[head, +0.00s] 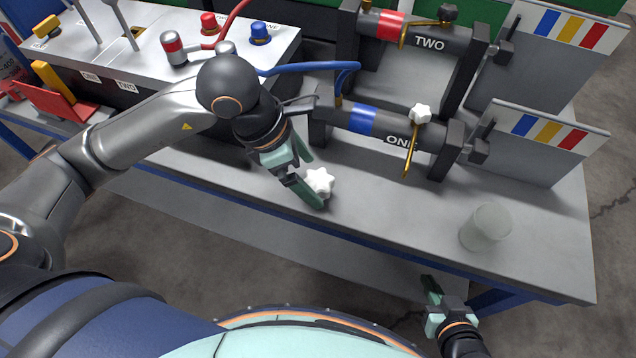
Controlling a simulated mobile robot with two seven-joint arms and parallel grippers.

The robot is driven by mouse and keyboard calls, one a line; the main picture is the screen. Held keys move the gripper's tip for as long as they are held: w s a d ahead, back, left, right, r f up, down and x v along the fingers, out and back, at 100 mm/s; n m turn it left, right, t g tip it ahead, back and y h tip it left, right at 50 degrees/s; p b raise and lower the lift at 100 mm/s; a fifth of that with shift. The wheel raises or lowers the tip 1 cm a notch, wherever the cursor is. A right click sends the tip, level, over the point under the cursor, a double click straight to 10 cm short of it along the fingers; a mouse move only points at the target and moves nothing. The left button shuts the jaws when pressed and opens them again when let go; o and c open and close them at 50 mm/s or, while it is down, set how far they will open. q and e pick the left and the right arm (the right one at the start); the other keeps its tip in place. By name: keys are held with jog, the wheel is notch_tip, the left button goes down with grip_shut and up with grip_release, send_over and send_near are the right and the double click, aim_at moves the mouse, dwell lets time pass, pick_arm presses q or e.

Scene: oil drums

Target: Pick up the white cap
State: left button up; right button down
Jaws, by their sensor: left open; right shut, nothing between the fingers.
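The white cap (321,181), star-shaped with lobes, is on the grey bench just in front of the cylinder marked ONE. My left gripper (313,184) is open at the cap, one finger on its far side and the other on its near side. The near finger covers part of the cap's lower edge. I cannot tell whether either finger touches it. My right gripper (431,281) is shut and empty, low in front of the bench's front edge.
Cylinder ONE (345,119), with a blue band, has a similar white star knob (421,113) on top and a brass lever. Cylinder TWO (450,42) stands behind. A translucent cup (487,228) stands at right on the bench (400,218). Bench space between cap and cup is clear.

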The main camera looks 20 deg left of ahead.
aim_at(315, 180)
pick_arm(q)
jog(key=x, duration=0.3)
jog(key=shift+w, duration=0.1)
pick_arm(e)
jog(key=shift+t, duration=0.8)
jog(key=w+r, duration=0.3)
jog(key=shift+r, duration=0.2)
pick_arm(q)
jog(key=c, duration=1.4)
jog(key=shift+c, duration=0.2)
pick_arm(e)
jog(key=shift+s+f, duration=0.1)
pick_arm(q)
jog(key=shift+r, duration=0.1)
pick_arm(e)
jog(key=shift+s, duration=0.1)
